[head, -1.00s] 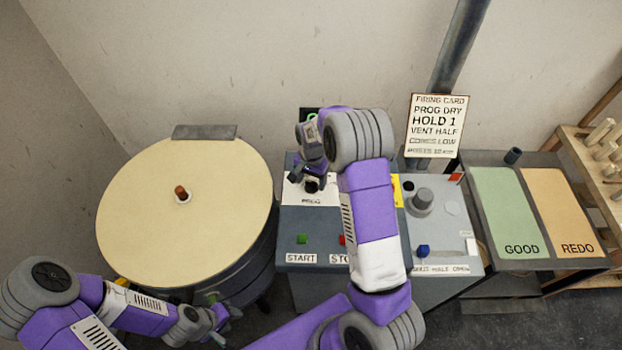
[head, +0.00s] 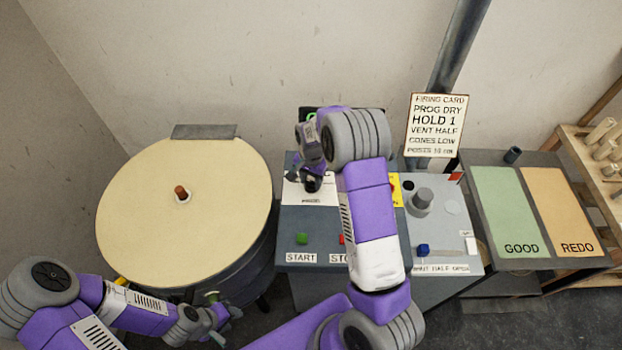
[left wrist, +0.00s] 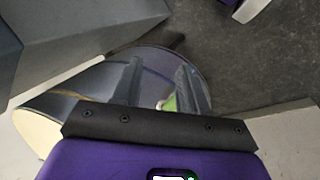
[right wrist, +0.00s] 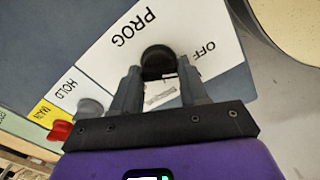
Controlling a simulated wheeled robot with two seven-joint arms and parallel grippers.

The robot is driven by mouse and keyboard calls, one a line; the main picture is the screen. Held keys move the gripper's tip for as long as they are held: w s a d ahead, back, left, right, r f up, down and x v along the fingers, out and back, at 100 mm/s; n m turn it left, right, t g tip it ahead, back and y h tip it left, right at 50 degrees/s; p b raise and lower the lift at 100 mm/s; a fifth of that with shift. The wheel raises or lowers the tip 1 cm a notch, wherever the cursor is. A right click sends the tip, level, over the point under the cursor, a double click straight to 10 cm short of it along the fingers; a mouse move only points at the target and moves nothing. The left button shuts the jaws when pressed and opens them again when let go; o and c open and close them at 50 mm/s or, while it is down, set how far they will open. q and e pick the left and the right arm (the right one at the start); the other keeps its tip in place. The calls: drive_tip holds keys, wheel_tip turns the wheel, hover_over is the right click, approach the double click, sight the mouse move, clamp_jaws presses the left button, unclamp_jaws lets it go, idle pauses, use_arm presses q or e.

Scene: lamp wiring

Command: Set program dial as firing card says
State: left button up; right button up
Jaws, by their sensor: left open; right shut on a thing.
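The firing card (head: 436,126) stands upright behind the console and reads PROG DRY, HOLD 1, VENT HALF, CONES LOW. The black program dial (right wrist: 159,60) sits on a white plate marked PROG (right wrist: 133,27) with OFF beside it. My right gripper (right wrist: 155,80) is shut on the program dial, one finger on each side. In the head view the right gripper (head: 311,180) is over the PROG plate and partly covers the dial, so its pointer is hidden. My left gripper (head: 220,325) is open and empty, low in front of the round kiln, and its fingers show in the left wrist view (left wrist: 160,85).
The round kiln (head: 140,220) with a cream lid stands left of the console. Green START button (head: 302,238) is at the console front. The grey vent knob (head: 421,199) and a blue knob (head: 423,250) are to the right. GOOD (head: 505,205) and REDO (head: 560,205) panels lie further right.

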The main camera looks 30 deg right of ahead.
sight(311, 181)
drive_tip(key=m, duration=0.4)
drive_tip(key=shift+m, duration=0.3)
drive_tip(key=shift+m+p, duration=0.5)
drive_tip(key=shift+m, duration=1.3)
drive_tip(key=o, duration=1.1)
drive_tip(key=shift+c, duration=0.2)
wheel_tip(311, 181, up, 8)
drive_tip(key=shift+f, duration=0.2)
